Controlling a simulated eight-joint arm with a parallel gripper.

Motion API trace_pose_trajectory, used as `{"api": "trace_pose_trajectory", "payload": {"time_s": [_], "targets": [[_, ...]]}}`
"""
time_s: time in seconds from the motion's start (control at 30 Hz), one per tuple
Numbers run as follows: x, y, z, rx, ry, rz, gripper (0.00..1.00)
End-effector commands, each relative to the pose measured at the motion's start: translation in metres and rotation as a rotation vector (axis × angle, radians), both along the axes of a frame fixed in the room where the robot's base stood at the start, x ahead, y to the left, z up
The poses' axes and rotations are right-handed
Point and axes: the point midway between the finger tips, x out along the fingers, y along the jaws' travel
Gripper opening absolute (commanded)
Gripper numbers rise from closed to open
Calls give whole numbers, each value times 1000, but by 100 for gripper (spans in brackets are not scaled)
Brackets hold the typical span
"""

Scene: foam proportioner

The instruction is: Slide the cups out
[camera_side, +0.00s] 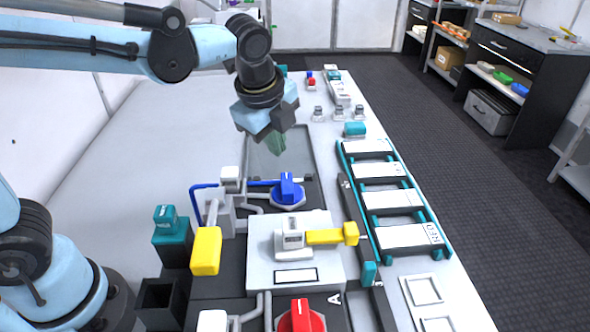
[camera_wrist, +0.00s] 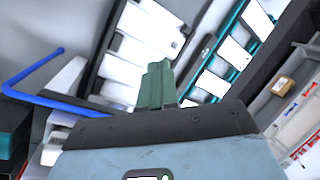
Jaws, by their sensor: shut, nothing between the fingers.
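My gripper (camera_side: 276,143) hangs above the far part of the bench, over a grey panel (camera_side: 285,165). Its green fingers are shut with nothing between them. They also show in the wrist view (camera_wrist: 157,84), pressed together. I cannot make out for certain which things are the cups. A teal rack with white plates (camera_side: 386,203) lies to the right of my gripper. Small grey fittings (camera_side: 318,113) stand farther back on the bench. My gripper is apart from all of these.
A blue valve handle (camera_side: 287,188) stands just below my gripper. A yellow lever (camera_side: 330,236), a yellow block (camera_side: 206,250) and a red knob (camera_side: 300,317) are nearer. A blue pipe (camera_side: 196,205) stands at the left. Shelves (camera_side: 495,60) line the far right, beyond open floor.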

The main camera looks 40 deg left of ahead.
Motion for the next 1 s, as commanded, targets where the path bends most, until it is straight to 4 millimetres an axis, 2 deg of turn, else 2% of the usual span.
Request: {"api": "trace_pose_trajectory", "payload": {"time_s": [0.03,0.1,0.2,0.33,0.53,0.63,1.0], "targets": [[9,-12,-2,56,34,-126,0],[18,-25,-5,126,81,-288,0],[26,-40,-10,207,139,-477,0],[32,-52,-15,269,188,-631,0],[36,-55,-23,293,209,-693,0],[38,-52,-33,293,207,-691,0],[52,-38,-97,292,207,-689,0]]}}
